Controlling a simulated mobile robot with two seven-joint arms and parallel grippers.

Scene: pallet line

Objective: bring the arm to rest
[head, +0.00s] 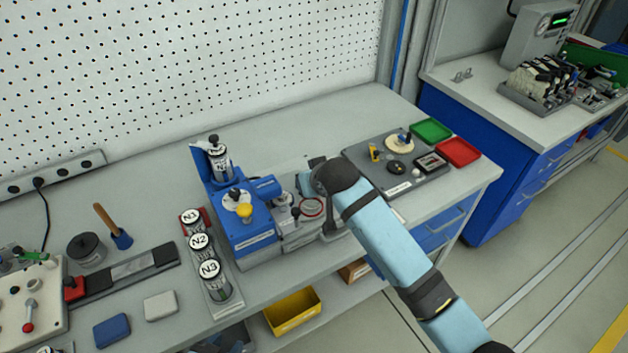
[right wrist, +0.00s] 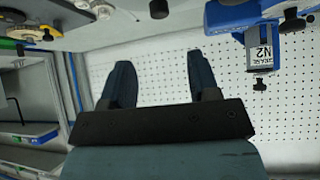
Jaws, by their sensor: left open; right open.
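My right arm comes in from the lower right in the head view, light blue with black bands. Its dark wrist is over the worktop, just right of the blue machine (head: 250,228), and hides its own fingers there. In the right wrist view my right gripper (right wrist: 160,82) is open, with two dark fingers apart and nothing between them. The white pegboard (right wrist: 150,75) shows behind the gap. I cannot make out my left gripper in the head view.
The blue machine holds a canister (head: 218,158). Canisters N1 (head: 191,222), N2 (head: 199,243) and N3 (head: 211,272) stand in a rack to its left. A grey parts board (head: 415,188), a green tray (head: 432,130) and a red tray (head: 459,152) lie to the right.

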